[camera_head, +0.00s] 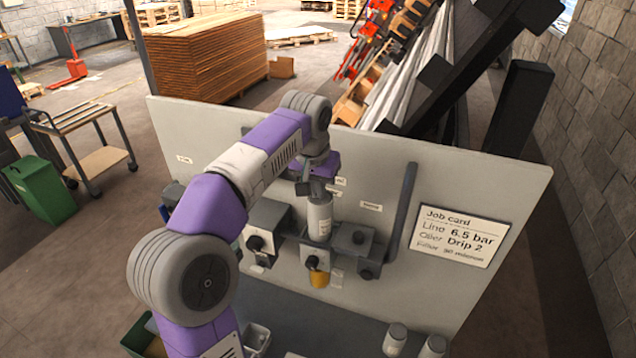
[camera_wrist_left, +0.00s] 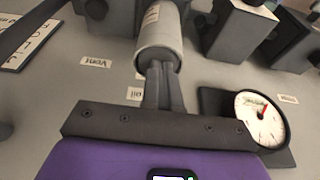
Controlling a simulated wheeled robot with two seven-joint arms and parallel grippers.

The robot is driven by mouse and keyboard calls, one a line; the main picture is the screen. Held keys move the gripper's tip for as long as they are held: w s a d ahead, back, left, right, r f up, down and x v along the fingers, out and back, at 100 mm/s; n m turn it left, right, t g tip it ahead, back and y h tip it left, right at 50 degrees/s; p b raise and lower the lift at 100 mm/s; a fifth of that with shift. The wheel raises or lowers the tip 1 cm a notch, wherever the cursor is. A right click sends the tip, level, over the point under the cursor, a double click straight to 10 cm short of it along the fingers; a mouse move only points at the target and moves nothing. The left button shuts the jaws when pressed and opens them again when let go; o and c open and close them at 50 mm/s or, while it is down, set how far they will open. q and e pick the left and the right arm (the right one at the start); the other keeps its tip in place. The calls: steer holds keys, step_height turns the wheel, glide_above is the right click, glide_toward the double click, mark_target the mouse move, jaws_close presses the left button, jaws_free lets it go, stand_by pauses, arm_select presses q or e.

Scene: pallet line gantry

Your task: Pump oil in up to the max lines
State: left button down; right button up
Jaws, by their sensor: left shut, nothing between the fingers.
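My left gripper (camera_head: 318,190) is at the panel, right above a pale cylinder (camera_head: 319,218) on the grey unit. In the left wrist view, the two fingers (camera_wrist_left: 165,85) are together with nothing between them, and their tips are at the end of that cylinder (camera_wrist_left: 158,50). I cannot tell whether they touch it. A small label reading "Oil" (camera_wrist_left: 134,94) is beside the fingers. An amber bowl (camera_head: 319,278) hangs below the unit. No max line is legible. My right gripper is not in view.
A round gauge (camera_wrist_left: 262,120) with a red needle is close to my left gripper. The job card (camera_head: 460,236) reads line 6.5 bar, oiler drip 2. A dark vertical pipe (camera_head: 403,215) stands right of the unit. Pale jars (camera_head: 395,338) stand at the bottom right.

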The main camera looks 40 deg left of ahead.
arm_select(q)
step_height(320, 180, up, 4)
steer(key=p, duration=0.3)
steer(key=shift+r, duration=0.15)
steer(key=v, duration=0.9)
steer(key=shift+s+r, duration=0.15)
steer(key=shift+s, duration=0.1)
